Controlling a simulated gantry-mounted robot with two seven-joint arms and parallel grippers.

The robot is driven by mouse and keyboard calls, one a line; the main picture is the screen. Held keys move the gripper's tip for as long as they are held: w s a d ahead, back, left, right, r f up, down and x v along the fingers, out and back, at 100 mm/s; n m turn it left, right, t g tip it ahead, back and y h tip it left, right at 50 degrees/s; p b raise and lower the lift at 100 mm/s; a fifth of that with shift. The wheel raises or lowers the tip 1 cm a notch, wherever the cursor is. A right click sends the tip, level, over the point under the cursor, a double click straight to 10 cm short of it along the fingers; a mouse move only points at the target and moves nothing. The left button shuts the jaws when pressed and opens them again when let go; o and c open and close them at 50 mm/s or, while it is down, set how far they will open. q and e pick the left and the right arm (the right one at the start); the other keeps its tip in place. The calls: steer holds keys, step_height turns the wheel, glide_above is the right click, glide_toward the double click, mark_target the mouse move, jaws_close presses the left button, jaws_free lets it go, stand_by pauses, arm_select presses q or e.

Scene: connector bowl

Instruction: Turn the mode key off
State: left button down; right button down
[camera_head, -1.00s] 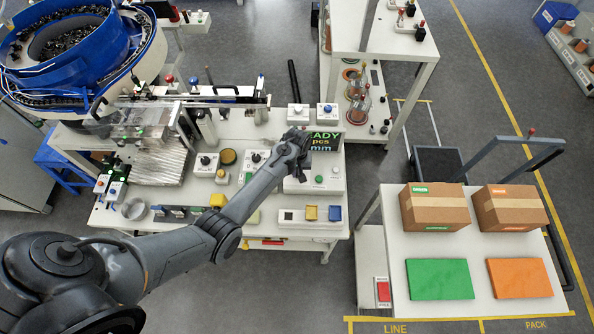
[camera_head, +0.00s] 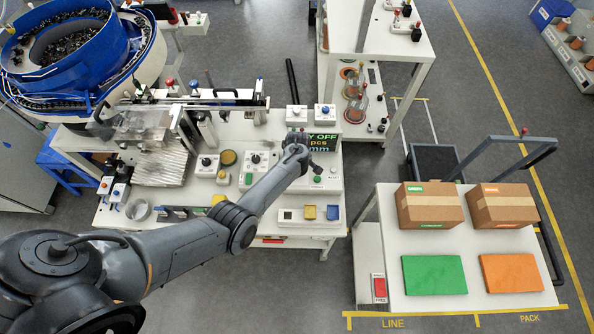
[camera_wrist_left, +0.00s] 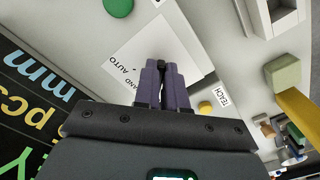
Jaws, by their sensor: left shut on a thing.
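My left gripper (camera_head: 318,168) is over the white control box beside the display (camera_head: 322,142). In the left wrist view, its purple fingers (camera_wrist_left: 162,72) are shut on the small dark mode key (camera_wrist_left: 161,64). The key's end shows between the fingertips; the rest is hidden. A white label plate (camera_wrist_left: 130,50) beside it carries the words AUTO and HAND, and a TEACH label (camera_wrist_left: 221,97) lies on the other side. My right gripper is not in view.
A green button (camera_wrist_left: 118,7) and a yellow button (camera_wrist_left: 205,107) are near the key. Other switch boxes, including one with a black knob (camera_head: 207,163), stand left of my arm. A trolley (camera_head: 400,300) with cartons stands to the right.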

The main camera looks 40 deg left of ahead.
arm_select(q)
steer(key=shift+n, duration=0.4)
steer(key=c, duration=1.2)
jaws_free()
step_height(320, 180, up, 11)
steer(key=p, duration=0.2)
steer(key=shift+p, duration=0.3)
steer(key=shift+f, duration=0.15)
